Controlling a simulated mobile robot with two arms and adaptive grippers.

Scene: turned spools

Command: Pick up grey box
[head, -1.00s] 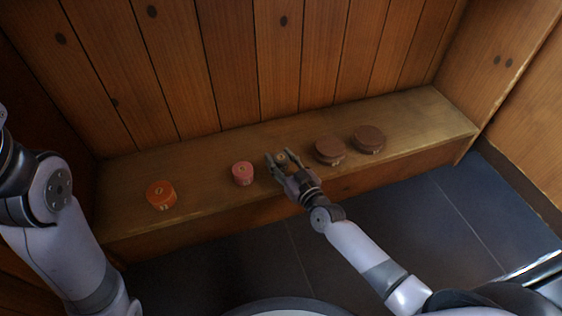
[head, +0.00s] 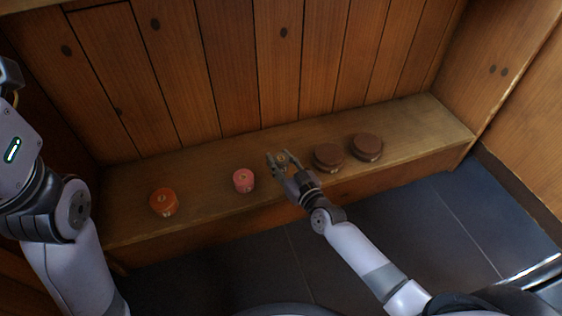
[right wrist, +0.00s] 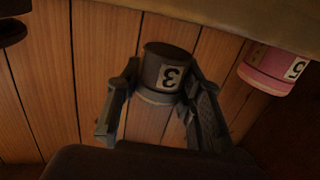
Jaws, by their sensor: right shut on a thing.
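No box shows; the grey thing is a dark grey round spool with a white label marked 3 (right wrist: 164,72). My right gripper (head: 282,160) is shut on this spool, and its fingers lie on both sides of it in the right wrist view. In the head view the spool's small round top (head: 281,158) shows between the fingertips, over the wooden bench. My left arm is at the left edge of the head view, and its gripper is out of view.
A wood-panelled wall (head: 240,70) rises behind.

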